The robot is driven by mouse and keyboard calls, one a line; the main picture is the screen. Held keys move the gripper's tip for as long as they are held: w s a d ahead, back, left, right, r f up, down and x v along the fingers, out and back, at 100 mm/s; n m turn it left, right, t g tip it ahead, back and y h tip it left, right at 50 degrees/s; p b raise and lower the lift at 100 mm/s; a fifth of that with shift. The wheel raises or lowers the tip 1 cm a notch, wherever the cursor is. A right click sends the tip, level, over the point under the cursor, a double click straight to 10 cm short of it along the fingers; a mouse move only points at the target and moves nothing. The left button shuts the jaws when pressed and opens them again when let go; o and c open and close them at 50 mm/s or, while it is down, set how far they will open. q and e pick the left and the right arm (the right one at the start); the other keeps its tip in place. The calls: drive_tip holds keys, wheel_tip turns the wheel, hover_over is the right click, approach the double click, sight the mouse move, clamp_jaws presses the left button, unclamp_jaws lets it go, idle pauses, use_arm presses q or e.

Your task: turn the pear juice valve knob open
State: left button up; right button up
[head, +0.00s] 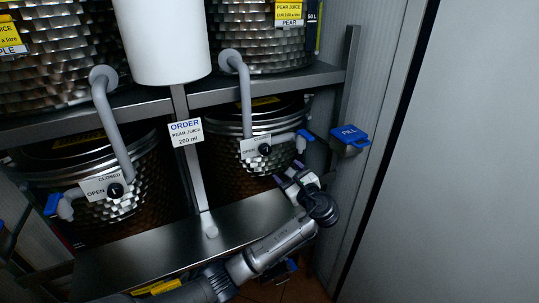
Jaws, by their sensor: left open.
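The pear juice valve knob (265,149) is small, round and black. It sits on a white plate (250,147) that reads OPEN, in front of the lower right steel drum (228,180). The valve's spout with a blue end (303,137) is to its right. A sign (185,132) reads ORDER PEAR JUICE 200 ml. My left gripper (289,175) is open and empty, below and to the right of the knob, apart from it. My right gripper is not in view.
A second valve with a black knob (115,190) is at the lower left drum. A blue-topped FILL holder (350,135) is at the right post. Grey pipes (245,95) run down to both valves. A bare metal shelf (150,245) lies below.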

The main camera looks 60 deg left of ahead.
sight(267, 152)
use_arm(q)
drive_tip(key=a+p, duration=0.1)
drive_tip(key=a, duration=0.2)
drive_tip(key=a+m+p, duration=0.1)
drive_tip(key=a, duration=0.3)
drive_tip(key=a+m+p, duration=0.1)
drive_tip(key=a, duration=0.3)
drive_tip(key=shift+w+a, duration=0.2)
drive_tip(key=shift+w, duration=0.2)
drive_tip(key=shift+a+f, duration=0.1)
drive_tip(key=shift+a, duration=1)
drive_tip(key=c, duration=0.9)
